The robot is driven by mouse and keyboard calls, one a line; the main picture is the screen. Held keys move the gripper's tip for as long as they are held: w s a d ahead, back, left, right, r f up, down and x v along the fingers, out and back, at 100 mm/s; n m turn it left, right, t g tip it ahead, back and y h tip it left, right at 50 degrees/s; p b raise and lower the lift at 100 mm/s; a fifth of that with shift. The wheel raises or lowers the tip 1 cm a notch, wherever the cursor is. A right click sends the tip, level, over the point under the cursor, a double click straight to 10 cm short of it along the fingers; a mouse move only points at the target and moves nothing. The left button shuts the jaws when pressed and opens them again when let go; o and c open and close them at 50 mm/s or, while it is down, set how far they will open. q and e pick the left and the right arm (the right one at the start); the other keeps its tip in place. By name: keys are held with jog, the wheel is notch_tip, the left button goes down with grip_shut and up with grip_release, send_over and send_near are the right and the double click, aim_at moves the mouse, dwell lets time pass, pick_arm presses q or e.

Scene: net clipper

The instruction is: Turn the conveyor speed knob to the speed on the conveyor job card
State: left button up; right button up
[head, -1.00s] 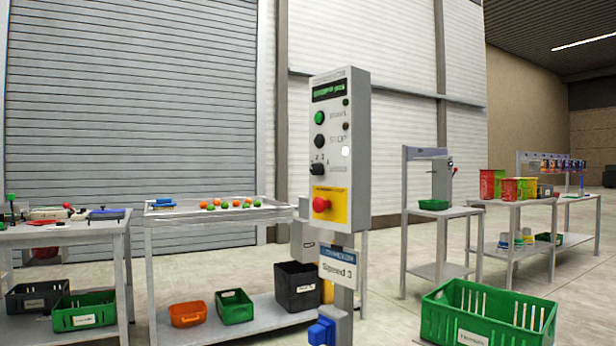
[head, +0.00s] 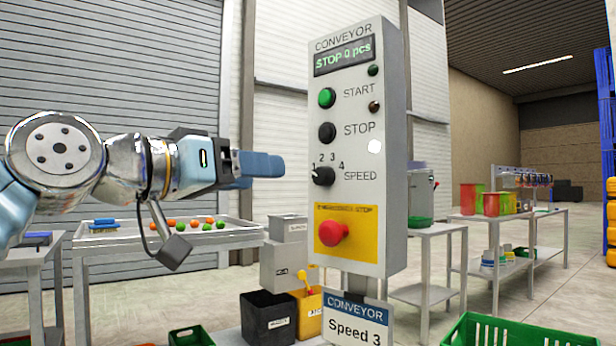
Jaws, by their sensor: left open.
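The conveyor control box (head: 347,140) stands upright on a post in the middle of the head view. Its black speed knob (head: 323,176) has marks 1 to 4 around it. The knob's pointer seems turned toward 1, at the upper left. The job card (head: 354,326) below the box reads "CONVEYOR Speed 3". The box's display (head: 342,56) reads "STOP 0 pcs". My left gripper (head: 262,168) is open and empty, left of the knob at about its height and apart from it in the picture. My right gripper is not in view.
Above the knob are the green start button (head: 327,97) and black stop button (head: 327,132). Below it is the red emergency stop (head: 333,233). A table with small coloured balls (head: 195,223) stands behind my left arm. A green crate (head: 505,330) is at lower right.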

aim_at(318, 176)
pick_arm(q)
jog(key=p+x, duration=0.6)
jog(key=x, duration=0.5)
jog(key=shift+w+d+r, duration=0.1)
jog(key=shift+w+d, duration=0.1)
jog(key=shift+w, duration=0.05)
jog(key=shift+w+d, duration=0.25)
jog(key=shift+w, duration=0.05)
jog(key=shift+c, duration=0.4)
jog(key=c, duration=1)
